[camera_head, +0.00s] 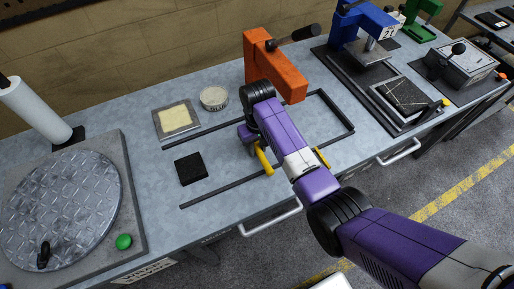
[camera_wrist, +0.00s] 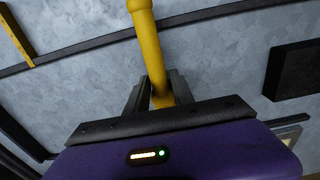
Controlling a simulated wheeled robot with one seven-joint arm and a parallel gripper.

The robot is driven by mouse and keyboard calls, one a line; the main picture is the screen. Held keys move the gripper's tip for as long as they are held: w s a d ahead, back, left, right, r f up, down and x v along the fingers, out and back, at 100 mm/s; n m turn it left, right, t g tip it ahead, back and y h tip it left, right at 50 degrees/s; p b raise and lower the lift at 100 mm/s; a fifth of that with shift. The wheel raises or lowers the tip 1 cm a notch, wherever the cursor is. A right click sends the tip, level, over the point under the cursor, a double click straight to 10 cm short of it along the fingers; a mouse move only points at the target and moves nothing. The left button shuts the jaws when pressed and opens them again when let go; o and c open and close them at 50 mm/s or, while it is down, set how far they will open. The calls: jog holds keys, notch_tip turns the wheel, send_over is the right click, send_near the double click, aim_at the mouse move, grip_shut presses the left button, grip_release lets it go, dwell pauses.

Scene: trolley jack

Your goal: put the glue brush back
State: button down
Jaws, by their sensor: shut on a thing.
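My gripper (camera_wrist: 158,92) is shut on a yellow rod-like handle, which I take to be the glue brush (camera_wrist: 148,45). The handle runs up between the fingers and ends in a thicker part at the top of the wrist view. No bristles show. In the head view the glue brush (camera_head: 264,162) shows as a short yellow piece beside my purple wrist, over the middle of the bench. My arm hides most of the gripper there. Whether the brush touches the bench I cannot tell. A round pale tin (camera_head: 213,98) stands further back on the bench.
A tray with a yellow pad (camera_head: 177,118) and a black block (camera_head: 190,168) lie to the left. Dark rails (camera_head: 212,195) frame the middle. An orange press (camera_head: 272,70) stands behind my arm. A yellow strip (camera_wrist: 14,32) lies at the wrist view's upper left.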

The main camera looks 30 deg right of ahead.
aim_at(257, 148)
jog(key=shift+f, duration=0.1)
jog(key=c, duration=1.1)
grip_release()
notch_tip(257, 148, up, 12)
jog(key=shift+r, duration=0.15)
